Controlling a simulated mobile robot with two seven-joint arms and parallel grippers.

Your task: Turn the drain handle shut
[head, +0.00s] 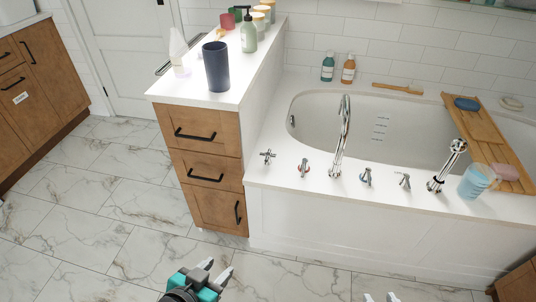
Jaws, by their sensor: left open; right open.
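Several chrome fittings stand in a row along the front deck of the white bathtub (450,198). From the left they are a cross-shaped handle (267,156), a small lever handle (304,168) with a reddish mark, a tall curved spout (344,130), and two more small handles (366,177) (404,181). Which one is the drain handle, I cannot tell. My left gripper (216,269) is open and empty over the floor, in front of the wooden drawers. Only the fingertips of my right gripper (381,297) show at the bottom edge; it is open. Both are apart from the fittings.
A chrome hand shower (447,165) and a blue cup (474,182) stand at the deck's right. A wooden bath tray (486,134) spans the tub. A wooden drawer cabinet (203,165) adjoins the tub's left end. The marble floor (110,225) in front is clear.

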